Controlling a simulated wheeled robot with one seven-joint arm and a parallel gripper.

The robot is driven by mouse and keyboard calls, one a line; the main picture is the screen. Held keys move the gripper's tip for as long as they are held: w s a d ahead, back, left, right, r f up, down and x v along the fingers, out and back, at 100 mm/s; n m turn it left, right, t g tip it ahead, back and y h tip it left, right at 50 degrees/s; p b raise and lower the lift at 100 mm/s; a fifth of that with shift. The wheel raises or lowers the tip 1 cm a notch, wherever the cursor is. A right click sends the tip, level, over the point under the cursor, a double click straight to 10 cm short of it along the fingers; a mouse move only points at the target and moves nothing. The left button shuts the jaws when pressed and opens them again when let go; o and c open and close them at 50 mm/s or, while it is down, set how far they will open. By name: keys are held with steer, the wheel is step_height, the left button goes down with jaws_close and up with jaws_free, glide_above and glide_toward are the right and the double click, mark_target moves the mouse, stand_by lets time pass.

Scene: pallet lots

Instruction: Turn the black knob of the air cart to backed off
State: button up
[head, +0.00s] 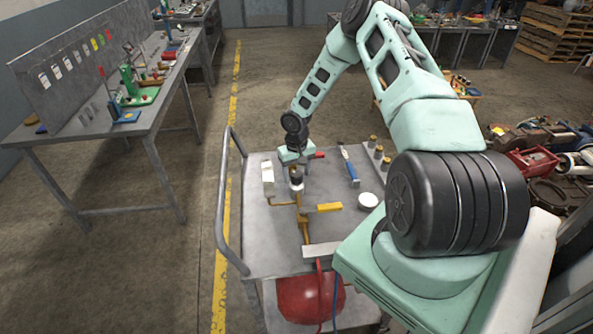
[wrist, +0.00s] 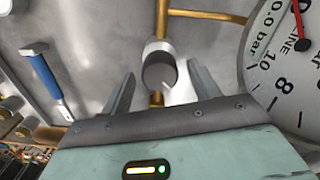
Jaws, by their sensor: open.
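The air cart (head: 250,235) stands in front of me with brass pipework on its grey top. The black knob (head: 297,183) sits on a pale collar on this pipework. In the wrist view the knob's dark round end (wrist: 159,71) shows between my fingertips, with a small light mark at its edge. My gripper (head: 296,168) is open at the knob, with one finger on each side (wrist: 161,72) and gaps visible between. I cannot tell how deep the knob is between them. A round gauge (wrist: 285,85) marked LINE, with a red needle, stands beside the gripper.
A blue-handled tool (head: 350,168), a white round item (head: 368,200) and several brass-coloured cylinders (head: 378,152) lie to the right. A workbench (head: 110,130) stands left, beyond the cart's rail (head: 222,200).

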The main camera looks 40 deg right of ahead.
steer(key=shift+f, duration=0.25)
steer(key=c, duration=1)
steer(key=shift+o, duration=0.2)
